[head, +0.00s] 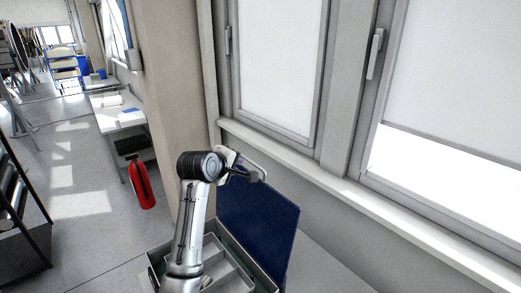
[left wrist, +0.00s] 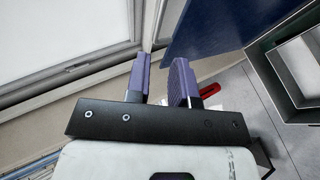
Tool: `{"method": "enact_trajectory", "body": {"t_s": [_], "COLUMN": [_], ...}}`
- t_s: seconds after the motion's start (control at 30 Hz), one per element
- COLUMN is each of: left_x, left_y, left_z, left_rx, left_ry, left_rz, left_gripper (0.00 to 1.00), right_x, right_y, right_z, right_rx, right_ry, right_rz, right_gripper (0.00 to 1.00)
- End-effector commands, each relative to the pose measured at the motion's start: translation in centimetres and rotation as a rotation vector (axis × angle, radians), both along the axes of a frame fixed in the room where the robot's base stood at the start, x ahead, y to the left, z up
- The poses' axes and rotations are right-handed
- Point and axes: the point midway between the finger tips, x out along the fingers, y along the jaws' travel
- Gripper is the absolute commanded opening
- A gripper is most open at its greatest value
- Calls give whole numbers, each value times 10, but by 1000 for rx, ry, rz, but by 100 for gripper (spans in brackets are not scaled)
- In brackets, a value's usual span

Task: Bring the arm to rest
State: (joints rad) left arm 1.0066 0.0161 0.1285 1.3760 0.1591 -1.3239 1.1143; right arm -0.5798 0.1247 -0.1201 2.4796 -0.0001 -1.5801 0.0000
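My left arm (head: 190,230) rises from the bottom of the head view, bent at a dark joint. Its left gripper (head: 256,174) is up beside the window sill, above a dark blue panel. In the left wrist view the gripper's two purple-padded fingers (left wrist: 161,78) stand apart with nothing between them, so it is open and empty. My right gripper is in neither view.
The dark blue panel (head: 262,225) stands upright at a grey open case (head: 268,280) below the arm. Windows with a sill (head: 300,160) run along the right. A red fire extinguisher (head: 141,183) and a white table (head: 119,115) are at left. Floor at left is partly clear.

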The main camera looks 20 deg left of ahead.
Motion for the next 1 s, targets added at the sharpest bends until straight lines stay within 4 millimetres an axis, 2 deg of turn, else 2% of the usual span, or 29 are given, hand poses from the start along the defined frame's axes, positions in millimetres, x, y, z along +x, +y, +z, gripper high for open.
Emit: {"method": "enact_trajectory", "body": {"t_s": [0.23,0.4,0.47,0.57,0.8,0.9,1.0], "left_x": [0,-3,-8,-22,-77,-102,-128], "left_y": [0,0,1,4,2,-1,-6], "left_z": [0,-6,0,23,97,104,90], "left_rx": [93,307,399,560,939,1061,1160], "left_ry": [-10,-4,-17,-68,-237,-270,-274], "left_rz": [-51,-171,-214,-267,-314,-319,-337], "left_gripper": [22,22,22,22,22,22,22], "right_x": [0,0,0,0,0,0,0], "right_y": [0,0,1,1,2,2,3], "right_z": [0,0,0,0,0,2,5], "right_rx": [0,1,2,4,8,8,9], "right_ry": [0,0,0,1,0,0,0], "right_rz": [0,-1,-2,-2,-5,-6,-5], "right_gripper": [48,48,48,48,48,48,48]}}
